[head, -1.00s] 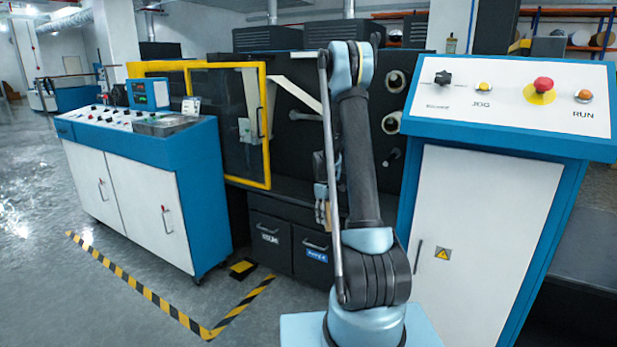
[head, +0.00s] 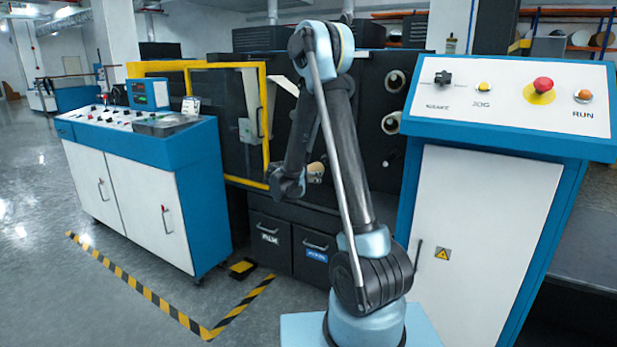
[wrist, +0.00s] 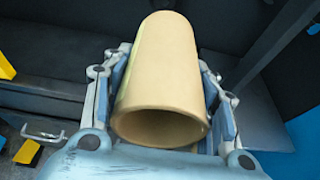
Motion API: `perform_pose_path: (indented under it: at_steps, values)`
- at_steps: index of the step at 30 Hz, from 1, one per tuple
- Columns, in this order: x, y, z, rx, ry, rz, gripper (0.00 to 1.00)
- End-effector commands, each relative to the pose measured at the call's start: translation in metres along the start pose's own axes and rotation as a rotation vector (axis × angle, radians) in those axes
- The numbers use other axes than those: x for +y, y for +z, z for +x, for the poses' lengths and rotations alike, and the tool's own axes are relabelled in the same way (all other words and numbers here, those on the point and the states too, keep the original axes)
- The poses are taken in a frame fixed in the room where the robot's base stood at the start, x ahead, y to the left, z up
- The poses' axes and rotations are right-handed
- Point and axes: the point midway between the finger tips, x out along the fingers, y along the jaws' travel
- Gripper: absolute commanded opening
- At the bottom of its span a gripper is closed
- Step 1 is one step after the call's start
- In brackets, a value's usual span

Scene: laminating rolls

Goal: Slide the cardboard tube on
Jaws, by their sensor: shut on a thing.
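The cardboard tube (wrist: 160,75) is tan and hollow, and fills the middle of the wrist view. Its near open end faces the camera and its far end points away. My gripper (wrist: 165,100) is shut on the tube, with one finger along each side. In the head view a small part of the tube (head: 316,171) shows beside my wrist, in front of the dark machine. The gripper fingers are mostly hidden there by my arm. Pale round roll ends or shafts (head: 391,123) stick out of the machine's dark face, to the right of my arm and apart from the tube.
A yellow-framed guard door (head: 265,125) stands left of my arm. A slanted control panel (head: 515,97) on a white and blue cabinet stands close on the right. Drawers (head: 270,240) lie below the machine. Striped tape marks open floor (head: 110,300) at the left.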

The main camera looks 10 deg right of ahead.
Motion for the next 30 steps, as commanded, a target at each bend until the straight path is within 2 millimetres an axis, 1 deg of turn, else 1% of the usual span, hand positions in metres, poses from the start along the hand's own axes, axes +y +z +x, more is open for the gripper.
perform_pose_path:
  at_steps: [3, 8, 30]
  values:
    - [0.005, 0.007, -0.005, -0.026, 0.028, -0.008, 0.29]
    - [0.006, 0.009, -0.002, -0.029, 0.031, -0.008, 0.29]
    - [0.007, 0.020, 0.031, -0.028, 0.030, -0.006, 0.29]
